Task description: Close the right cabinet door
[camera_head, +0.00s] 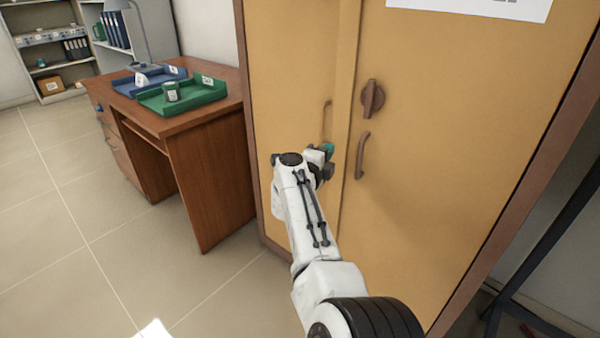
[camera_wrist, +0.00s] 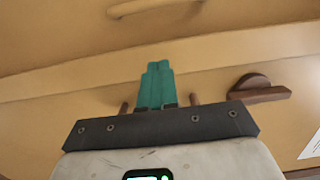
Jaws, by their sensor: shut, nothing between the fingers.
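The tan cabinet has a left door (camera_head: 290,80) and a right door (camera_head: 450,130). The right door carries a dark brown knob (camera_head: 373,98) and a curved brown handle (camera_head: 362,155). A lighter vertical strip shows along its free edge, where it stands slightly proud of the left door. My gripper (camera_head: 327,150) is in front of the seam between the doors, left of the right door's handle. In the wrist view its teal fingers (camera_wrist: 157,85) are together and empty, pointing at the edge band. The knob (camera_wrist: 260,90) shows at right there. Contact with the door cannot be told.
The left door has a tan handle (camera_head: 326,120). A wooden desk (camera_head: 205,170) with green (camera_head: 200,93) and blue trays stands left of the cabinet. Tiled floor (camera_head: 60,250) is clear at left. A dark slanted frame (camera_head: 550,240) stands at right.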

